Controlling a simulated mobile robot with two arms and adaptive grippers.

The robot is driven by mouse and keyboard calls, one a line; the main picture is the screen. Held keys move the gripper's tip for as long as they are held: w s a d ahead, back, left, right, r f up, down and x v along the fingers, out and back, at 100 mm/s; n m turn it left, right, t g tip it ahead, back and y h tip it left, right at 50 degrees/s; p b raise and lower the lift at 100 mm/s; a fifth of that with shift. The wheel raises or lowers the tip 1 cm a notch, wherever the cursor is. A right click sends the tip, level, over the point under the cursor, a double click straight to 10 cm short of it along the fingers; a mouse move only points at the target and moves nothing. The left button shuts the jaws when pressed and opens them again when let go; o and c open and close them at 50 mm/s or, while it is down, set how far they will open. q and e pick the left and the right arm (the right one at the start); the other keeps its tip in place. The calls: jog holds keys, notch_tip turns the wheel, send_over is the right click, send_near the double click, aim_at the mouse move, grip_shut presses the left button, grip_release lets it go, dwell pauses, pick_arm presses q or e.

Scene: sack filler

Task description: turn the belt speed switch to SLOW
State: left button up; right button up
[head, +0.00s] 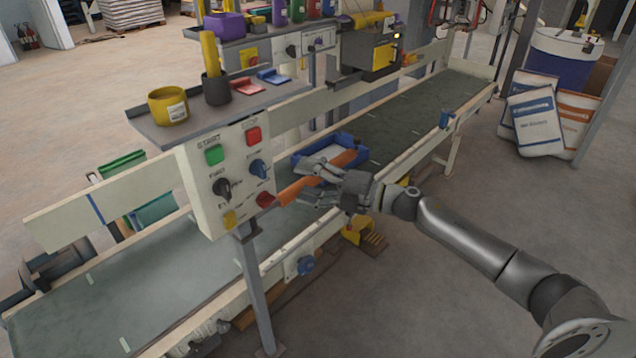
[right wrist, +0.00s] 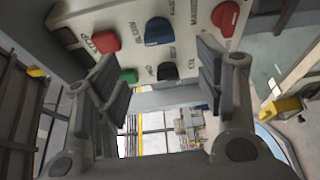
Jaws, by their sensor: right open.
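A white control panel (head: 228,175) stands beside the belt in the head view. It carries a black knob (head: 222,188) at middle left and a blue knob (head: 258,168) at middle right. In the right wrist view the panel is turned, with the blue knob (right wrist: 158,30) and the black knob (right wrist: 168,72) beyond the fingers.
A blue tray (head: 328,150) sits on the belt (head: 400,125).

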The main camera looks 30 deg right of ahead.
jog(key=shift+v, duration=1.2)
